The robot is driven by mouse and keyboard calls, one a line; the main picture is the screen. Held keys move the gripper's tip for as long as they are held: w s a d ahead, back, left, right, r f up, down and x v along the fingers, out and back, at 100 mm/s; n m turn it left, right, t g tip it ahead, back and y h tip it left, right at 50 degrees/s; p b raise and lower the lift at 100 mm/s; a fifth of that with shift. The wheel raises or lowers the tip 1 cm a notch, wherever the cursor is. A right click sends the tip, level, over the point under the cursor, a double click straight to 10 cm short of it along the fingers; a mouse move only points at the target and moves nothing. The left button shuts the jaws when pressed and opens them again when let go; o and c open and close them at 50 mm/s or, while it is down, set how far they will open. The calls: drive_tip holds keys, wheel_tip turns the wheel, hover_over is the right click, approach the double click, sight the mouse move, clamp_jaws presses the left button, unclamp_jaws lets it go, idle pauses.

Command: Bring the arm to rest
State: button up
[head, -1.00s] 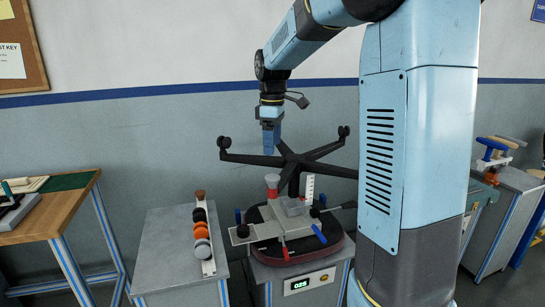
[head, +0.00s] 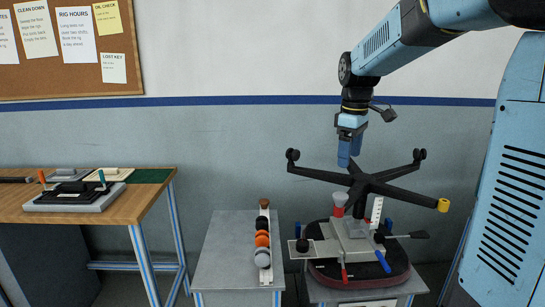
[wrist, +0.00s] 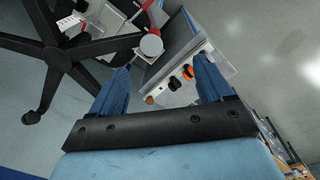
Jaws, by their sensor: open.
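My gripper (head: 350,150) hangs pointing down from my arm at the right of the head view, above the black five-spoke chair base (head: 372,184). In the wrist view my gripper (wrist: 163,80) shows two blue fingers spread apart with nothing between them. The chair base (wrist: 58,55) lies to the left of the fingers in the wrist view. In the head view the fingertips overlap the back of the chair base; I cannot tell the exact gap.
The chair base stands on a test rig (head: 350,250) with levers. A grey cabinet (head: 225,262) beside it holds a row of casters (head: 262,240). A wooden bench (head: 150,195) with a tray (head: 75,197) stands at left. The space above the bench is clear.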

drive_tip(key=s+f+m+t, duration=0.2)
drive_tip(key=s+m, duration=0.8)
drive_tip(key=s, duration=1.4)
drive_tip(key=t, duration=0.2)
drive_tip(key=shift+s+d+t, duration=0.25)
drive_tip(key=shift+t, duration=0.15)
